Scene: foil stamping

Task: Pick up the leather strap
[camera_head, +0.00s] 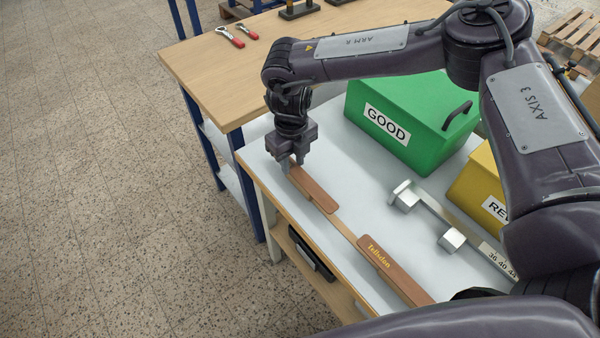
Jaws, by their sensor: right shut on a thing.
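The brown leather strap (314,190) lies along the white tabletop, in line with a narrow tan strip. My right gripper (287,164) is shut on the strap's far end, pointing down at it. The fingers hide that end, and I cannot tell whether it is lifted off the surface. A second brown leather piece (396,270) with gold lettering lies nearer to me along the same line. My left gripper is not in view.
A green box (418,115) marked GOOD and a yellow box (482,182) stand to the right. A metal ruler fixture (432,208) with two blocks lies between them and the straps. A wooden table (210,78) with red-handled tools (230,36) is behind.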

